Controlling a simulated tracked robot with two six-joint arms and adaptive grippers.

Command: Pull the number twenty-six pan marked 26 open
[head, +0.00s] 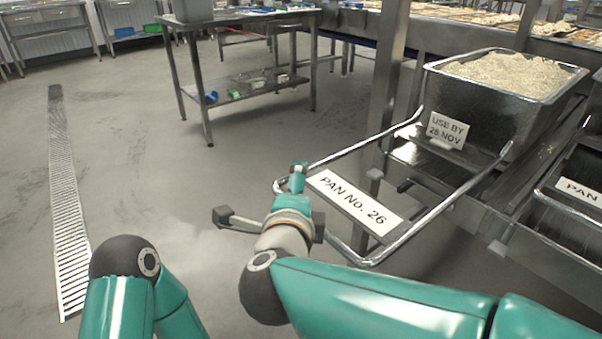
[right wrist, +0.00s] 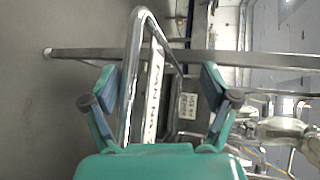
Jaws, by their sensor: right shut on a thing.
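The pan (head: 485,118) is a deep metal tub of pale grain at the right of the head view. A long metal handle frame (head: 440,211) juts from it toward the left, carrying a white plate marked PAN No. 26 (head: 355,203). A card on the pan (head: 447,129) reads USE BY 28 NOV. In the right wrist view the bent handle bar (right wrist: 139,62) runs between the fingers (right wrist: 160,97).
A neighbouring handle with a partly cut-off PAN plate (head: 579,190) lies at the far right. An upright post (head: 386,75) stands beside the pan. A steel table (head: 240,18) stands behind, and a floor drain (head: 66,205) runs at left. The floor between is clear.

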